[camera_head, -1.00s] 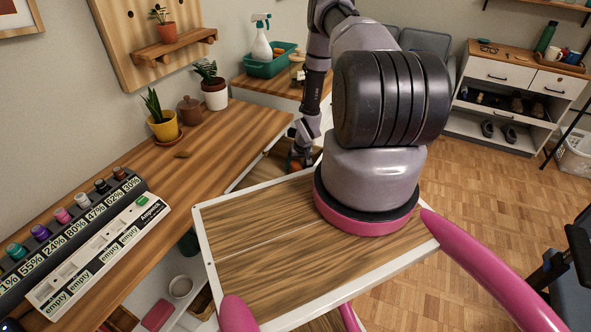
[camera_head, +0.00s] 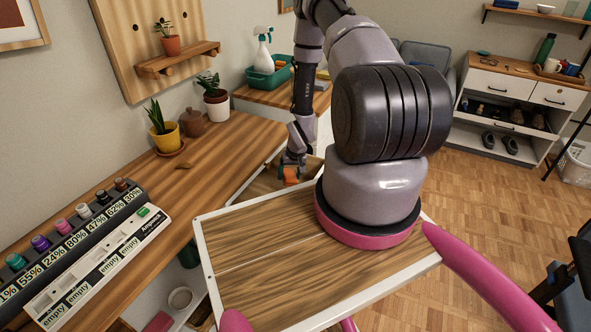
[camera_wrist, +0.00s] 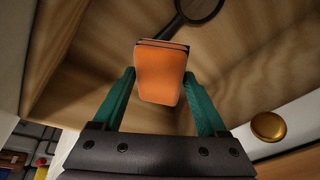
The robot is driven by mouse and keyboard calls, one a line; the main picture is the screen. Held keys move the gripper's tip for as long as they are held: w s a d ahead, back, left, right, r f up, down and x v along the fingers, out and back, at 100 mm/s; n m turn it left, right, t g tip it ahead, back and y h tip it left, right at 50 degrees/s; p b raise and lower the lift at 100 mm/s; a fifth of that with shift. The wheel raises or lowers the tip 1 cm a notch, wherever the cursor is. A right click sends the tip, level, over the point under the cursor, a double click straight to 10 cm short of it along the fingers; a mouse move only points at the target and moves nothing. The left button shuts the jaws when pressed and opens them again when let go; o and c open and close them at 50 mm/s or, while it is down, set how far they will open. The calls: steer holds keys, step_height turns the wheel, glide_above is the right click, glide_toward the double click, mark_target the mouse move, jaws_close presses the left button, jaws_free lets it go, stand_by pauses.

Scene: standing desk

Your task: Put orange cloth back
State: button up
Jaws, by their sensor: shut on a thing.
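The orange cloth (camera_wrist: 160,75) is a small folded block with dark layers at its upper edge in the wrist view. My gripper (camera_wrist: 160,82) has its two green fingers closed on the cloth's left and right sides. In the head view my gripper (camera_head: 291,170) points down with the orange cloth (camera_head: 290,176) at its tips, over an open wooden drawer (camera_head: 262,185). I cannot tell how far the cloth is above the drawer bottom.
A dark magnifying glass (camera_wrist: 200,10) lies in the drawer. A gold knob (camera_wrist: 268,127) is on the drawer front. On the far desk stand a teal basket (camera_head: 262,80) and a spray bottle (camera_head: 263,55). Plants and a charging rack (camera_head: 75,245) stand on the near desk.

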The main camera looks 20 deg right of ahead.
steer(key=s+a, duration=0.2)
steer(key=a, duration=0.1)
steer(key=s+a, duration=0.5)
steer(key=a, duration=0.2)
steer(key=shift+s, duration=0.4)
steer(key=n, duration=0.2)
steer(key=r+n+h, duration=0.1)
steer(key=n+h, duration=0.1)
steer(key=n, duration=0.1)
steer(key=shift+w+a+r+n, duration=0.15)
steer(key=shift+a+r+n, duration=0.1)
steer(key=shift+a+n, duration=0.1)
steer(key=w+d, duration=1.2)
steer(key=d, duration=0.3)
steer(key=shift+d, duration=0.2)
steer(key=shift+f, duration=3.5)
steer(key=shift+f, duration=0.3)
